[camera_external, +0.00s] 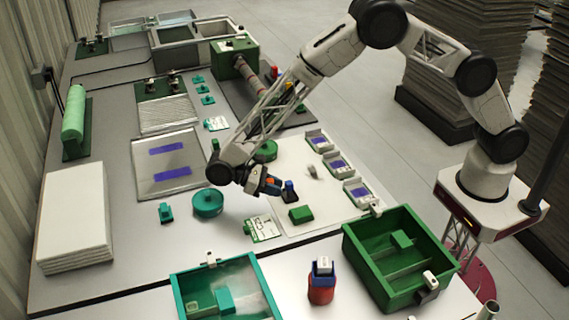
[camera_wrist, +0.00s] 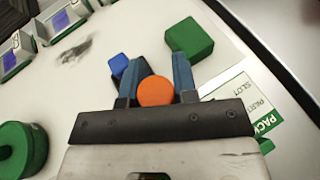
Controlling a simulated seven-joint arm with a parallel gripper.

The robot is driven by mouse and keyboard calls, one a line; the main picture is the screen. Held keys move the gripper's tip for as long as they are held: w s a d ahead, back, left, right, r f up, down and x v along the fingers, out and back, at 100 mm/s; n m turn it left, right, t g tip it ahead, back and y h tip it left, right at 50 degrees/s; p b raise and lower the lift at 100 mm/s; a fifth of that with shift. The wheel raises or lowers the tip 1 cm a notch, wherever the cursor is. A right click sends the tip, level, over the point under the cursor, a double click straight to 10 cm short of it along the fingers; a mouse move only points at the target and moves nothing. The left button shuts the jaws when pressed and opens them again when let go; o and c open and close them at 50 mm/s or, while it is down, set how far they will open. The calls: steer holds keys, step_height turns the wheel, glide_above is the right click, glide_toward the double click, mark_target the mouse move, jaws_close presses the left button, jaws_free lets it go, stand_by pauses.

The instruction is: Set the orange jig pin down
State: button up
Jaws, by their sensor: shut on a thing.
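The orange jig pin (camera_wrist: 155,91) is between the two fingers of my gripper (camera_wrist: 156,75) in the wrist view, seen end-on as an orange disc. In the external view my gripper (camera_external: 272,187) is low over the white mat's left part, with a bit of the orange pin (camera_external: 270,183) showing. I cannot tell whether the pin touches the surface. A blue piece (camera_external: 289,190) stands just right of my gripper; it also shows in the wrist view (camera_wrist: 119,64) beside the left finger. A green block (camera_external: 301,214) lies on the mat nearby.
A teal round pot (camera_external: 208,203) and a labelled card (camera_external: 262,229) are near my gripper. Small trays with purple inserts (camera_external: 357,193) line the mat's right side. A green bin (camera_external: 350,245), a teal bin (camera_external: 177,285) and a red bottle (camera_external: 321,287) stand in front.

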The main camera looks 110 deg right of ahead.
steer(key=d+n+h, duration=0.2)
steer(key=d+h, duration=0.1)
steer(key=s+d+n+h, duration=0.1)
steer(key=d+n+h, duration=0.2)
steer(key=d+n+g+h, duration=0.1)
steer(key=d+n+h, duration=0.1)
steer(key=d+h, duration=0.1)
steer(key=shift+s+d+f+n, duration=0.1)
steer(key=shift+s+n, duration=0.15)
steer(key=shift+n, duration=0.15)
steer(key=w+d+r+n+t+h, duration=0.2)
steer(key=d+r+n+t+h, duration=0.15)
steer(key=d+n+t, duration=0.4)
steer(key=w+d+r+n+t+h, duration=0.25)
steer(key=d+r+n+t, duration=0.2)
steer(key=d, duration=0.55)
steer(key=w+d+r+n+t+h, duration=0.25)
steer(key=d+n+t+h, duration=0.2)
steer(key=d+n, duration=0.35)
steer(key=shift+m+t+y, duration=0.25)
steer(key=shift+m+t, duration=0.15)
steer(key=shift+t, duration=0.05)
steer(key=shift+s+d+f, duration=0.1)
steer(key=shift+d+f, duration=0.1)
steer(key=shift+f, duration=0.6)
steer(key=shift+s+d+f, duration=0.1)
steer(key=shift+d+f, duration=0.1)
steer(key=shift+f, duration=0.6)
steer(key=shift+d+f, duration=0.2)
steer(key=shift+f, duration=0.6)
